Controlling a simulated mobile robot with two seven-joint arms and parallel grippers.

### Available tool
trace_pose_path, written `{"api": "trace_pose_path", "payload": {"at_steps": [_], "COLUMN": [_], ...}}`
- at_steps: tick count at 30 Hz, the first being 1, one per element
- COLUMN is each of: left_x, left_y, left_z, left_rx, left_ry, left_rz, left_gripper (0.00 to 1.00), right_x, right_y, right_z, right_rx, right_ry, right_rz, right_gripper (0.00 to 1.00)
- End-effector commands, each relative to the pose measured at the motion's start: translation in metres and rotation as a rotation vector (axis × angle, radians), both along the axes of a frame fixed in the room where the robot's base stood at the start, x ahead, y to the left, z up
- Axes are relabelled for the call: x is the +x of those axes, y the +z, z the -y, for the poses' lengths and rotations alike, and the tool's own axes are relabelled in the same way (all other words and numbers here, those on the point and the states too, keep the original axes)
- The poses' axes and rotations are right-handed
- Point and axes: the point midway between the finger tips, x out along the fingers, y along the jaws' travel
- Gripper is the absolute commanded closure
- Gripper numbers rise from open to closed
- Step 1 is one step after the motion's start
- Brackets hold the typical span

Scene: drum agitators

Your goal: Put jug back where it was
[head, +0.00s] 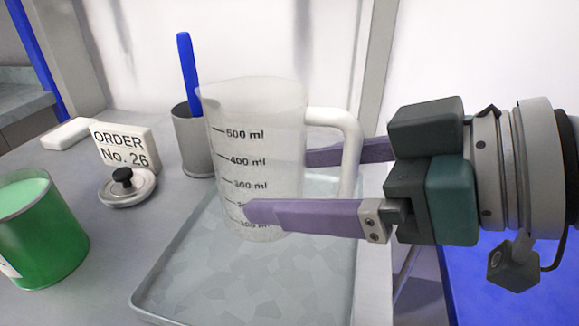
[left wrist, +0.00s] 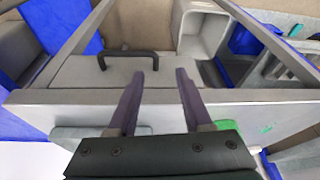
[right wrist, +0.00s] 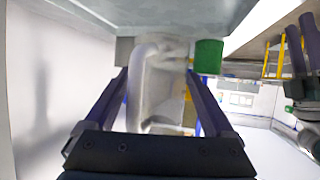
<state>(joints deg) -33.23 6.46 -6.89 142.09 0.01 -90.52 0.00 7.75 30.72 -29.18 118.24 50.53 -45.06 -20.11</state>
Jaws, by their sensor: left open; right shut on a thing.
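The jug (head: 250,130) is translucent, with a ml scale on its front and a white handle at its right. My right gripper (head: 278,185) comes from the right and is shut on the jug, one finger across the front and the other behind. The jug stands nearly upright over a clear-grey tray (head: 170,290); I cannot tell whether its base touches the tray. In the right wrist view the jug (right wrist: 160,85) sits between the fingers, handle towards the camera. My left gripper (left wrist: 160,74) is open and empty in the left wrist view, out of the head view.
A green can (head: 42,235) stands at the left. A lid with a black knob (head: 127,186), an order card (head: 124,146) and a grey cup (head: 190,140) with a blue stick (head: 187,70) are behind it. A dark handle (left wrist: 128,57) shows in the left wrist view.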

Motion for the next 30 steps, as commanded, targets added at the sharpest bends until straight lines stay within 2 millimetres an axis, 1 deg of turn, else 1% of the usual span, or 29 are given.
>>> {"api": "trace_pose_path", "payload": {"at_steps": [1, 5, 9, 12, 15, 21, 25, 26, 28, 30], "left_x": [0.000, 0.000, 0.000, 0.000, 0.000, 0.000, 0.000, 0.000, 0.000, 0.000], "left_y": [-0.004, -0.006, -0.014, -0.018, -0.018, -0.017, -0.021, -0.020, -0.020, -0.020], "left_z": [0.000, 0.000, 0.000, -0.001, -0.002, -0.003, -0.003, -0.003, -0.003, -0.003], "left_rx": [0.000, 0.000, 0.002, 0.005, 0.008, 0.011, 0.011, 0.011, 0.011, 0.011], "left_ry": [0.000, 0.000, -0.002, -0.004, -0.005, -0.007, -0.007, -0.007, -0.007, -0.007], "left_rz": [0.000, 0.000, 0.000, 0.000, 0.000, 0.000, 0.000, 0.000, 0.000, 0.001], "left_gripper": [0.50, 0.50, 0.50, 0.50, 0.50, 0.50, 0.50, 0.50, 0.50, 0.50], "right_x": [0.000, 0.000, 0.000, 0.000, 0.000, 0.000, 0.000, 0.000, 0.000, 0.000], "right_y": [-0.008, -0.017, -0.042, -0.053, -0.056, -0.055, -0.060, -0.059, -0.058, -0.058], "right_z": [0.000, -0.001, -0.001, -0.001, 0.000, 0.000, 0.000, 0.000, 0.000, 0.000], "right_rx": [0.002, 0.003, 0.003, 0.003, 0.002, 0.001, 0.001, 0.001, 0.001, 0.001], "right_ry": [0.000, 0.001, 0.000, 0.000, 0.000, 0.001, 0.000, 0.001, 0.001, 0.001], "right_rz": [-0.001, 0.000, -0.002, -0.001, 0.001, 0.002, 0.002, 0.002, 0.002, 0.002], "right_gripper": [0.77, 0.77, 0.77, 0.78, 0.78, 0.78, 0.78, 0.09, 0.01, 0.00]}}
